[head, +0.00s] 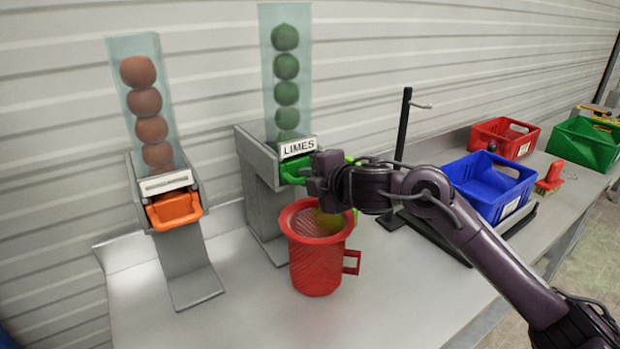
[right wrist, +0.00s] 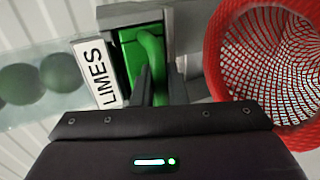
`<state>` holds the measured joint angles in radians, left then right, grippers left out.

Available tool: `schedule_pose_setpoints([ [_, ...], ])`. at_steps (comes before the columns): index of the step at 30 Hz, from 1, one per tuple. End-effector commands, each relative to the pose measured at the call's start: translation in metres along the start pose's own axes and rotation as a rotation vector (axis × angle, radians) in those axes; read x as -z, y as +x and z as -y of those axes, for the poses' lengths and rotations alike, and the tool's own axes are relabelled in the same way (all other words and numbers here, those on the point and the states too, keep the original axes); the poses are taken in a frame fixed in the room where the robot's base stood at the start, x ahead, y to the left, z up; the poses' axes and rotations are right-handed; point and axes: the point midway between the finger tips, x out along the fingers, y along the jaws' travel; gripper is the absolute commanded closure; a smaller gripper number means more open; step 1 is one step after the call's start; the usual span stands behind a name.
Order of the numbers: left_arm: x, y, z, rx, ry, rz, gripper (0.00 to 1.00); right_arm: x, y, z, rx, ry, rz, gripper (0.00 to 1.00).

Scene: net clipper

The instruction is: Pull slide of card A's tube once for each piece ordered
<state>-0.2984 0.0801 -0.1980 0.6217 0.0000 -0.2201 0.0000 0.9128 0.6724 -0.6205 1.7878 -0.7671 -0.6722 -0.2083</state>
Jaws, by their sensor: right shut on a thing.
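The tube of limes (head: 287,75) stands at the back with several green balls stacked in it and a LIMES label (head: 298,147) below. Its green slide (head: 293,168) has a green handle, which also shows in the right wrist view (right wrist: 150,55). My right gripper (head: 312,180) is shut on this handle, its fingers (right wrist: 160,88) on either side of it. A red net basket (head: 316,262) stands under the slide, with a yellow-green round thing (head: 329,219) at its mouth. No card marked A is legible. My left gripper is out of view.
A second tube (head: 146,90) with orange-brown balls and an orange slide (head: 174,209) stands at left. A black stand (head: 402,130) with a hook, and blue (head: 490,185), red (head: 503,138) and green (head: 580,145) crates are at right. The front of the bench is clear.

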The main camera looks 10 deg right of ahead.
Motion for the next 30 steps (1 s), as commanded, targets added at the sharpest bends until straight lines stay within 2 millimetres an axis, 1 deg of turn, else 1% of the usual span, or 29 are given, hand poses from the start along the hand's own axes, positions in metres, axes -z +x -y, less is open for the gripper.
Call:
schedule_pose_setpoints([
  [5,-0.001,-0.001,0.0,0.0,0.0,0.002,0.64,-0.001,-0.005,0.002,0.001,0.0,0.001,1.0],
  [30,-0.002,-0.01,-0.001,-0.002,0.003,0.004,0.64,-0.001,-0.06,0.025,0.003,-0.001,0.002,1.0],
])
